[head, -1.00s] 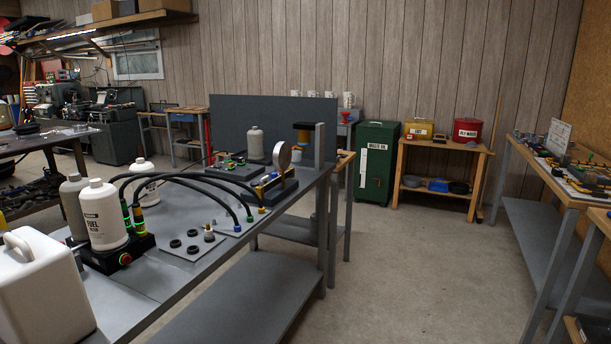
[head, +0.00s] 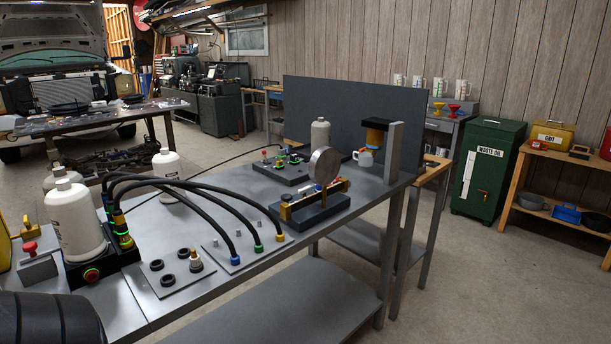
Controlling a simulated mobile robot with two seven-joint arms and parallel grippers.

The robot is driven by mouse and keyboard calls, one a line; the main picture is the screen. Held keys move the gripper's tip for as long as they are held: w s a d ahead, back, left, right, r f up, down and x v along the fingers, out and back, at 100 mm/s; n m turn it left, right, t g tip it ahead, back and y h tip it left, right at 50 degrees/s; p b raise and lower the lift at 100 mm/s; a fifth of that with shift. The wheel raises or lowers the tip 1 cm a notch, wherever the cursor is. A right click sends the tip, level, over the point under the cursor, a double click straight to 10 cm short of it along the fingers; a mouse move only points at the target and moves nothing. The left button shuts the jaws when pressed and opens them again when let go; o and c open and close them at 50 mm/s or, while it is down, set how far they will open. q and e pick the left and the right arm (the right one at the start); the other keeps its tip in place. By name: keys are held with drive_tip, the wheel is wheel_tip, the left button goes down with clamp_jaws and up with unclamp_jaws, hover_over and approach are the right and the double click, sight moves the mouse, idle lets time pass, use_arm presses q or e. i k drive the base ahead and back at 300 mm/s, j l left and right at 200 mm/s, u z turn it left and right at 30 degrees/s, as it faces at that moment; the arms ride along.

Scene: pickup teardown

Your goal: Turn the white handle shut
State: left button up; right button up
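No part is clearly a white handle to turn. A small white piece (head: 365,157) with a looped side shows under the black and orange unit (head: 376,133) on a grey post at the bench's right end. It is too small to tell whether it is a handle or a cup. Neither of my grippers is in view.
The grey workbench (head: 205,300) fills the middle. White bottles (head: 75,222) and a black base with a red button (head: 91,273) stand at its left. A dark ribbed rounded thing (head: 50,320) covers the lower left corner. A green waste oil cabinet (head: 488,165) stands behind open floor.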

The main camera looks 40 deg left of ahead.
sight(304, 190)
drive_tip(key=i+u, duration=0.35)
drive_tip(key=i+l+u, duration=0.1)
drive_tip(key=u, duration=0.3)
drive_tip(key=i+l+u, duration=0.2)
drive_tip(key=i+u, duration=0.15)
